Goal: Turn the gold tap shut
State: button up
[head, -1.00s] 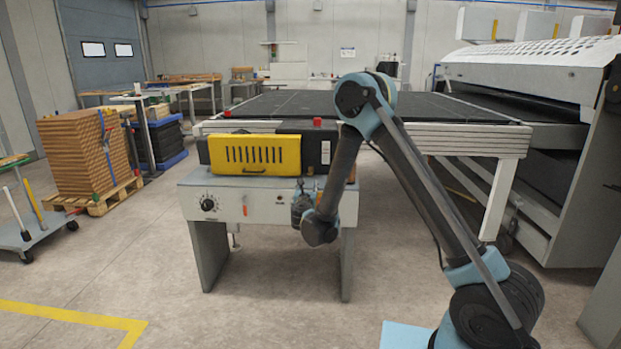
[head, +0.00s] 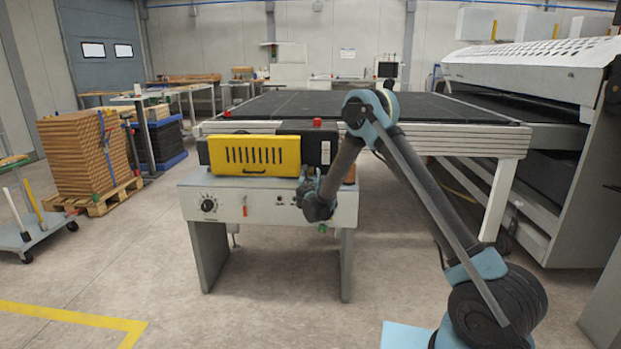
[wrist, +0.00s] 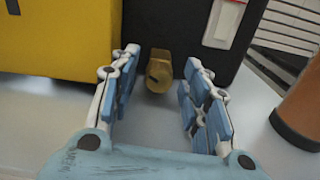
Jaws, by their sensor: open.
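The gold tap (wrist: 159,70) shows in the wrist view as a short brass piece at the foot of a black housing. It lies between the tips of my gripper (wrist: 160,85), a little beyond them, with a gap on both sides. My gripper is open, and its blue-padded fingers stand apart with nothing between them. In the head view my gripper is largely hidden by my own wrist, in front of the right end of the machine with the yellow cover (head: 255,155). The tap cannot be made out there.
A brown cylinder (wrist: 300,110) stands to the right of my gripper on the grey machine top (wrist: 245,110). The yellow cover lies to the left. A black dial (head: 208,205) sits on the machine's front. The floor before the machine is clear.

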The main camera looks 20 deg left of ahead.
jog(key=shift+w, duration=0.15)
jog(key=shift+c, duration=0.3)
grip_shut()
jog(key=shift+m, duration=1.5)
